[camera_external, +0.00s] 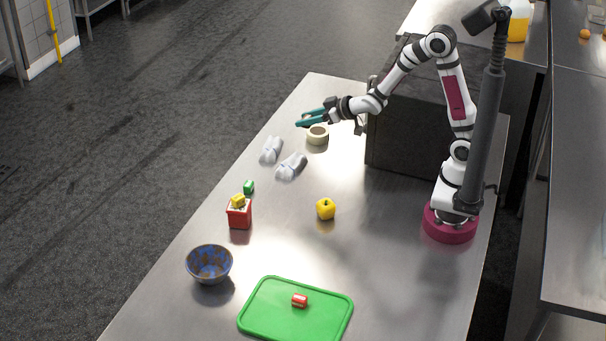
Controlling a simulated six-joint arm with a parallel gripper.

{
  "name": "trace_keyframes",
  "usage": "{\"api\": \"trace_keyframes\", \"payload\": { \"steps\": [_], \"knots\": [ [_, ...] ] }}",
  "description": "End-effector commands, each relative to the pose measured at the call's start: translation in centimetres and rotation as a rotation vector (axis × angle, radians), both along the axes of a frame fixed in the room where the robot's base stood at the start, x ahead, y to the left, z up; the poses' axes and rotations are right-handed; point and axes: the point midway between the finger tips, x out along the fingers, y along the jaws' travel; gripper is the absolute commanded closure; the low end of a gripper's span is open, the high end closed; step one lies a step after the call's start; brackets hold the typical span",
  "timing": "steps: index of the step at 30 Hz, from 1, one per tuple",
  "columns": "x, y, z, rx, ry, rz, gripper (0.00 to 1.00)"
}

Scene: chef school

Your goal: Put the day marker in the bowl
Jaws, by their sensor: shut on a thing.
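I cannot tell for sure which thing is the day marker. A blue and brown patterned bowl (209,264) stands at the near left of the table, far from my gripper, and looks empty.
The tape roll (318,135) is near two grey-white shoe-like objects (280,157). A red container (239,216) with a yellow block, a green block (249,187), a yellow apple (326,209) and a green board (270,321) bearing a red-white piece (299,300) lie nearer.

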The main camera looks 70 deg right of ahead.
Motion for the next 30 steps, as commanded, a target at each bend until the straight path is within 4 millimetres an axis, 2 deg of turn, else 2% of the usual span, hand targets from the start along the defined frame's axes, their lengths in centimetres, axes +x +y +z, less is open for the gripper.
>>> {"api": "trace_keyframes", "payload": {
  "steps": [1, 6, 9, 14, 17, 20, 23, 24, 27, 30],
  "knots": [
    [-0.3, 0.6, 2.2, -0.001, -0.011, 0.004, 1.00],
    [-1.5, 3.5, 7.6, 0.013, -0.009, 0.041, 1.00],
    [-0.6, 6.3, 9.6, 0.021, -0.006, 0.098, 1.00],
    [2.9, 11.5, 10.1, 0.024, -0.004, 0.204, 1.00],
    [5.4, 15.5, 9.5, 0.022, -0.004, 0.280, 1.00],
    [7.9, 20.4, 8.0, 0.022, -0.004, 0.366, 1.00],
    [9.9, 26.3, 5.6, 0.023, -0.003, 0.467, 1.00],
    [10.4, 28.8, 4.5, 0.024, -0.002, 0.509, 1.00],
    [11.0, 35.0, 1.5, 0.025, 0.002, 0.608, 1.00],
    [10.7, 40.1, -1.5, 0.025, 0.008, 0.692, 1.00]
  ]
}}
